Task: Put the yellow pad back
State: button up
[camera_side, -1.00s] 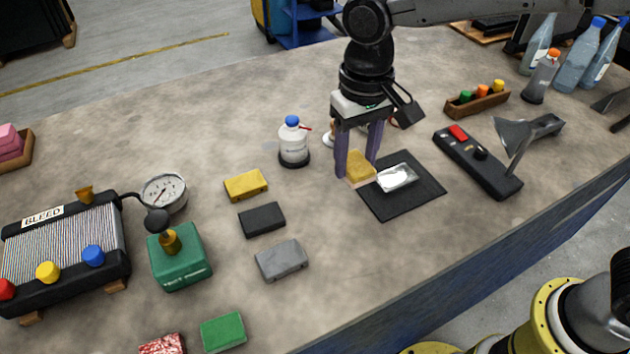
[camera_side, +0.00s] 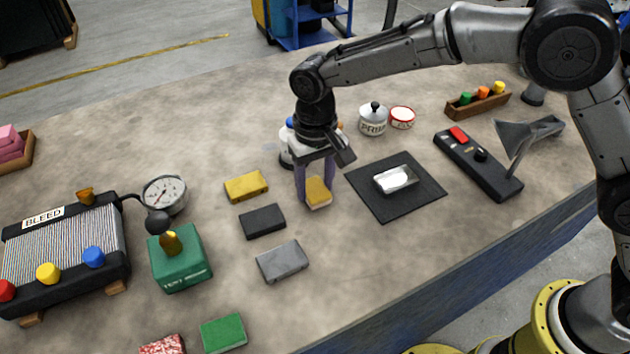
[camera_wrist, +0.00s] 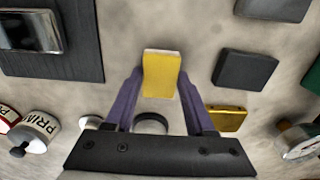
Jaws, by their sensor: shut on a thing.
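My gripper (camera_side: 316,192) is shut on a yellow pad (camera_side: 318,193) with a pale lower face, between its two purple fingers. In the wrist view the pad (camera_wrist: 161,76) sits between the fingertips. It looks held a little above the table, though the gap is hard to judge. A second yellow block (camera_side: 246,186) lies on the table to the left of my gripper, in a row with a black block (camera_side: 262,221) and a grey block (camera_side: 282,261). To the right is a black mat (camera_side: 418,203) bearing a silver tray (camera_side: 395,181).
A bottle with a blue cap (camera_side: 290,123) stands partly hidden behind my gripper. A pot marked PRIM (camera_side: 373,120) and a red-rimmed tin (camera_side: 402,117) stand behind the mat. A gauge (camera_side: 165,194) and green box (camera_side: 180,257) are at left. A green block (camera_side: 223,333) lies in front.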

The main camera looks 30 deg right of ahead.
aim_at(316, 188)
jog(key=o, duration=1.3)
jog(key=shift+f, duration=0.1)
notch_tip(316, 188, up, 12)
jog(key=shift+r, duration=0.2)
jog(key=shift+d, duration=0.1)
